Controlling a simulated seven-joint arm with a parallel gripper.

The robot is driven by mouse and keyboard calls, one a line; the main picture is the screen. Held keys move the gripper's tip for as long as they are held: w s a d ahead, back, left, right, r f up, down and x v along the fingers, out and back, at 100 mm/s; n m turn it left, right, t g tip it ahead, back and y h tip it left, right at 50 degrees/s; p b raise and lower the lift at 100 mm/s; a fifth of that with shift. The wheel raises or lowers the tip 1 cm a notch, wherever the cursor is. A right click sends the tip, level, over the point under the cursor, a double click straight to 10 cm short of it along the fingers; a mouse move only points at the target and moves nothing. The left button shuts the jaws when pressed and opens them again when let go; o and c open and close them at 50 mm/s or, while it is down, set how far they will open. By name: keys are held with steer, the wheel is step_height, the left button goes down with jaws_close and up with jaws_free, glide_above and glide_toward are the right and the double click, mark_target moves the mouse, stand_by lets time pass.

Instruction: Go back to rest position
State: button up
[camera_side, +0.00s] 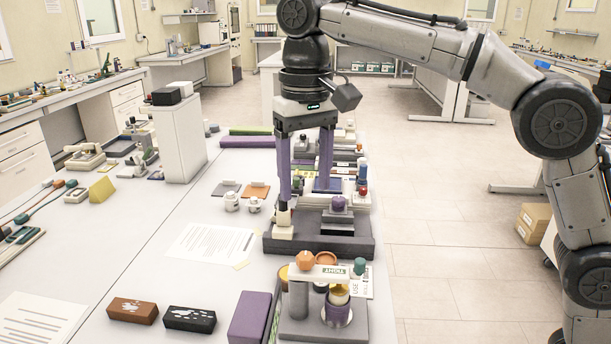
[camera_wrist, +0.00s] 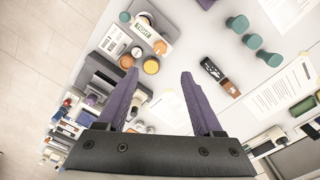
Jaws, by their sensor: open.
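My gripper (camera_side: 305,198) hangs pointing down over a dark testing station (camera_side: 318,247) on the white table in the side view. Its two purple fingers are spread apart with nothing between them. In the wrist view the gripper (camera_wrist: 159,75) also shows as two separated purple fingers. A small cream block (camera_side: 284,224) stands on the station close to the left fingertip; I cannot tell whether they touch. A purple knob (camera_side: 338,203) sits on the station to the right of the fingers.
A second fixture (camera_side: 320,272) with coloured knobs stands in front. A brown block (camera_side: 132,311), a black block (camera_side: 190,319) and a purple block (camera_side: 250,318) lie at the front. A white box tower (camera_side: 180,140) stands at the left. A paper sheet (camera_side: 210,245) lies flat.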

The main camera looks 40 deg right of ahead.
steer(key=s+d+r+m+t, duration=0.2)
steer(key=s+d+r, duration=0.3)
steer(key=s+d, duration=0.7)
steer(key=s+d+f+n+t, duration=0.1)
steer(key=s+d+f+n, duration=0.1)
steer(key=s+f, duration=0.4)
steer(key=s+d+f+n+t, duration=0.1)
steer(key=s+f, duration=0.4)
steer(key=f, duration=0.6)
steer(key=shift+s+d+f+n+t, duration=0.35)
steer(key=shift+d+t, duration=0.45)
steer(key=shift+d, duration=0.45)
steer(key=shift+r, duration=0.1)
